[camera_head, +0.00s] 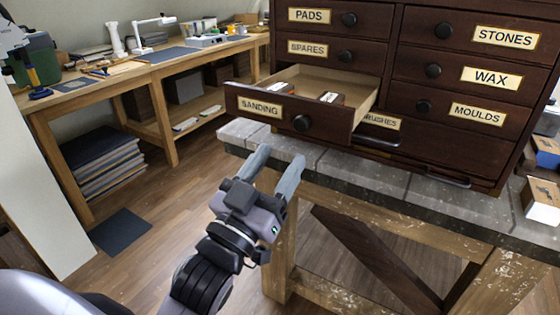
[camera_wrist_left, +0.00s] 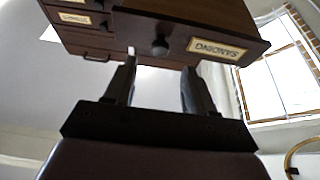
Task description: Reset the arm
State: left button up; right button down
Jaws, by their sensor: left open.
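My left gripper (camera_head: 278,166) is open and empty. In the head view it is in front of the workbench edge, below the pulled-out SANDING drawer (camera_head: 262,107). The drawer juts out from the dark wooden cabinet (camera_head: 385,60) and holds a couple of small blocks (camera_head: 331,98). In the left wrist view my left gripper's two fingers (camera_wrist_left: 160,88) stand apart, with the drawer's front and round knob (camera_wrist_left: 160,47) beyond them. Nothing is between the fingers. My right gripper is not in view.
The cabinet stands on a worn workbench (camera_head: 420,196). Small boxes (camera_head: 541,200) sit at the right. A second wooden bench (camera_head: 150,70) with tools stands at the back left. A dark mat (camera_head: 120,231) lies on the floor. Open floor lies between the benches.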

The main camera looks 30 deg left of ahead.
pick_arm(q)
notch_tip(320, 180, down, 18)
jog(key=s+d+m+g+h+p, duration=0.1)
jog(key=s+g+p, duration=0.1)
jog(key=g, duration=0.4)
jog(key=s+f+g+p, duration=0.1)
jog(key=s+f+g, duration=0.2)
jog(key=s+f, duration=0.2)
jog(key=s+f+m+g, duration=0.1)
jog(key=s+f+g, duration=0.2)
jog(key=s+f, duration=0.3)
notch_tip(320, 180, down, 6)
jog(key=shift+r+p, duration=0.2)
jog(key=shift+p, duration=0.15)
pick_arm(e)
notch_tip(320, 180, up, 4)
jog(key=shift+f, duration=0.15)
pick_arm(q)
jog(key=shift+a+r, duration=0.1)
